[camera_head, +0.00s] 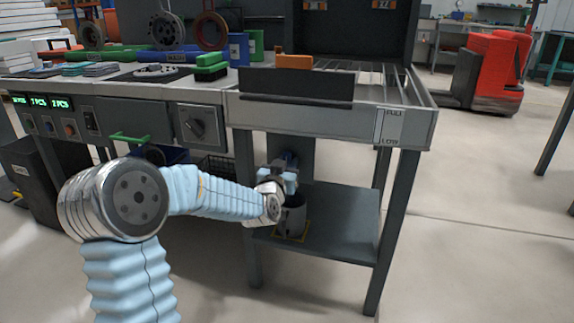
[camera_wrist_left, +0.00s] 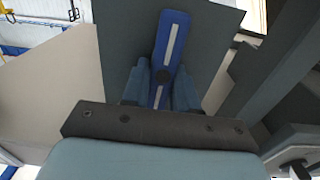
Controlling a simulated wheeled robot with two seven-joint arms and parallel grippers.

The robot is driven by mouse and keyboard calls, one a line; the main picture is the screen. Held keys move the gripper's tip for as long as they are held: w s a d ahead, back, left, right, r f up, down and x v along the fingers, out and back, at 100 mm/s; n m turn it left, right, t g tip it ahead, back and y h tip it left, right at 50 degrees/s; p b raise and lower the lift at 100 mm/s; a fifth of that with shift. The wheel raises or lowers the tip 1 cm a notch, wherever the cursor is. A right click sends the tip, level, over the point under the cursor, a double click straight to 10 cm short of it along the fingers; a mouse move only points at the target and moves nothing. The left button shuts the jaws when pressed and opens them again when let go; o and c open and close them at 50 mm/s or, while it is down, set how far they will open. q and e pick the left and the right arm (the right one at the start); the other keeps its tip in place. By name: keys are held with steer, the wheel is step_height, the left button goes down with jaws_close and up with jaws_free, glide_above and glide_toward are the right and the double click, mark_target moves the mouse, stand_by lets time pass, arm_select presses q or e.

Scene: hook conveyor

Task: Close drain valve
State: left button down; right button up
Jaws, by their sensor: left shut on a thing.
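The valve body is hidden. My right gripper is not in view.
A grey container (camera_head: 293,217) stands inside a yellow marking on the lower shelf (camera_head: 345,222), just below the gripper. Table legs (camera_head: 394,225) flank it. A FULL/LOW level plate (camera_head: 389,126) is on the bench front. Open floor lies to the right.

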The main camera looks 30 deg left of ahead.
arm_select(q)
steer(key=shift+d+f+m+b, duration=0.2)
steer(key=shift+m+b, duration=0.4)
steer(key=shift+m, duration=0.5)
steer(key=shift+w+d+m+b, duration=0.1)
steer(key=shift+m+b, duration=0.2)
steer(key=shift+m, duration=0.5)
steer(key=m, duration=0.4)
steer(key=shift+d+m, duration=0.2)
steer(key=shift+m, duration=0.1)
steer(key=shift+w+d+f+m+p, duration=0.1)
steer(key=shift+f+m+p, duration=0.1)
steer(key=shift+m, duration=1.35)
steer(key=shift+s+d+f+m+p, duration=0.1)
steer(key=shift+f+m+p, duration=0.1)
steer(key=shift+m, duration=1.4)
steer(key=shift+w+d+f+m+p, duration=0.1)
steer(key=shift+f+m, duration=0.1)
steer(key=shift+m, duration=1.35)
steer(key=shift+f, duration=0.1)
steer(key=c, duration=1)
jaws_free()
steer(key=shift+o, duration=0.2)
